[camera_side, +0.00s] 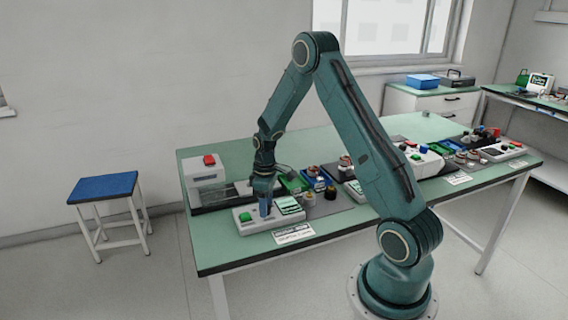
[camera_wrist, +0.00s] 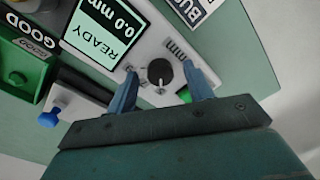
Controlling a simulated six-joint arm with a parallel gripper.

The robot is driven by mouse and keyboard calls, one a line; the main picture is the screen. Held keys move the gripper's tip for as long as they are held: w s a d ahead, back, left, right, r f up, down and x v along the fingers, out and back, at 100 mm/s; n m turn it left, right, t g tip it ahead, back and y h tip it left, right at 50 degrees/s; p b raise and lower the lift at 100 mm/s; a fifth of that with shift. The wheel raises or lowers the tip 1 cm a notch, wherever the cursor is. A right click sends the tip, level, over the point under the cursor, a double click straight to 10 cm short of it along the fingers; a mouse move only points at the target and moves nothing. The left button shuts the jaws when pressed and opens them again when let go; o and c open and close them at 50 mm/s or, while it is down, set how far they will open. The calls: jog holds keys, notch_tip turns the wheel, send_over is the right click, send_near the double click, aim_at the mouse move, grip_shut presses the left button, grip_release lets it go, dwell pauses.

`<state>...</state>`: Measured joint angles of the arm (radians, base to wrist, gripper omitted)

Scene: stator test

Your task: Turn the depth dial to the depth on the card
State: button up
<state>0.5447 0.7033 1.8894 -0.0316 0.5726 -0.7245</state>
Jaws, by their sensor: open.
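The depth dial (camera_wrist: 160,72) is a round black knob with a pale pointer line, on a white panel (camera_wrist: 149,47) in the wrist view. My gripper (camera_wrist: 160,70) is open, its two blue fingers on either side of the dial; I cannot tell whether they touch it. In the side view my gripper (camera_side: 265,208) is low over the white unit (camera_side: 251,228) and hides the dial. A white card (camera_side: 294,233) lies in front of the unit; its depth is not legible.
A green button (camera_wrist: 184,95) sits close to one finger; it also shows in the side view (camera_side: 245,217). A green bin marked GOOD (camera_wrist: 20,75) and a blue-knobbed part (camera_wrist: 50,118) are at left in the wrist view. A box with a red button (camera_side: 204,172) stands behind.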

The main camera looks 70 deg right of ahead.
jog(key=shift+f, duration=0.1)
jog(key=shift+c, duration=0.4)
jog(key=c, duration=0.9)
jog(key=shift+m, duration=0.4)
jog(key=m, duration=0.4)
jog(key=shift+m, duration=2)
jog(key=o, duration=1)
